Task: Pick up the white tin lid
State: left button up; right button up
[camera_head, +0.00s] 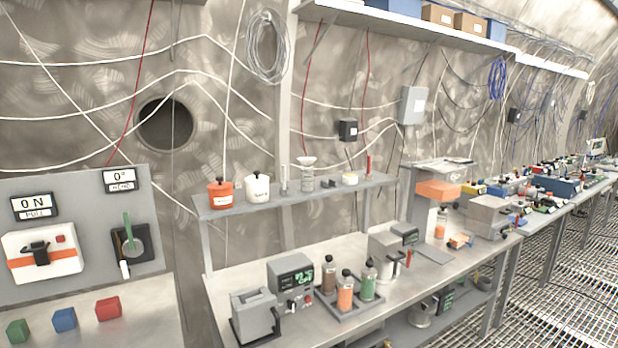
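A white tin (257,190) stands upright on the raised shelf above the bench, left of the picture's middle. Its white lid (257,178) has a dark round knob and sits on top of the tin. An orange tin (220,195) with a similar dark-knobbed lid stands close to its left. Neither of my grippers shows in the head view.
The raised shelf (290,198) also bears glassware (307,177) and a small pale dish (350,179). Below stand a grey device (255,317), a display box (291,281) and a bottle tray (362,306). A control panel (75,235) is at left; grating floor lies right.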

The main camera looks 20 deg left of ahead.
aim_at(256, 178)
jog(key=z, duration=0.2)
jog(key=i, duration=1.3)
jog(key=u, duration=0.6)
